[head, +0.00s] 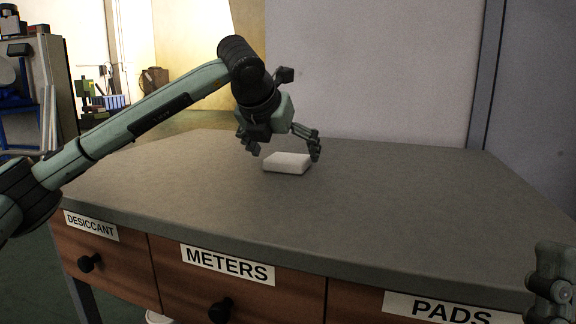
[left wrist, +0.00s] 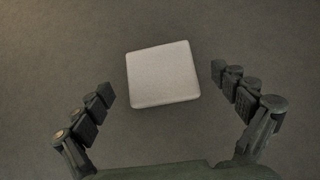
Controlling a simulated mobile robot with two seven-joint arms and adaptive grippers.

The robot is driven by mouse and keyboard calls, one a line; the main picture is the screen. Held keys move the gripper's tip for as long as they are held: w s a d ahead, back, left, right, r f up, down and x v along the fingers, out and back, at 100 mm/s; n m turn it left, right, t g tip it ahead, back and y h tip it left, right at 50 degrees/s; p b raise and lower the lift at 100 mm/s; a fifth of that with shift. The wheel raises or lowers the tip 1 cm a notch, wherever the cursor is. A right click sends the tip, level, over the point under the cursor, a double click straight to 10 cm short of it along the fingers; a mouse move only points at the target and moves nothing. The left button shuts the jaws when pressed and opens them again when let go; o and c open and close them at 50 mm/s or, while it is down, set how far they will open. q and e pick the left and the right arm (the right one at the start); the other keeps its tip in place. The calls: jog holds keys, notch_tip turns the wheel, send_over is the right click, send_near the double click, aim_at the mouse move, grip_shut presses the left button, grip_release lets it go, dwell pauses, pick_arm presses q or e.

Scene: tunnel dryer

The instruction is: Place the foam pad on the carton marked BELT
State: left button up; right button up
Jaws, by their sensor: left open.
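The white foam pad (head: 287,163) lies flat on the grey table top. My left gripper (head: 282,150) is above it with its fingers spread, one on each side of the pad. In the left wrist view the pad (left wrist: 162,74) sits between the two open fingers (left wrist: 162,93), apart from both and a little toward the far side. Part of my right gripper (head: 553,285) shows at the lower right edge; its fingertips cannot be made out clearly. No carton marked BELT is in view.
The table top (head: 400,200) is otherwise clear. Its front has drawers labelled DESICCANT (head: 91,226), METERS (head: 227,265) and PADS (head: 450,309), with dark knobs. A pale wall panel (head: 370,70) stands behind the table. Shelving and equipment are at the far left.

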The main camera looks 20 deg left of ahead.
pick_arm(q)
jog(key=shift+w+f, duration=0.4)
jog(key=shift+w, duration=0.05)
jog(key=c, duration=1)
jog(key=shift+r, duration=0.1)
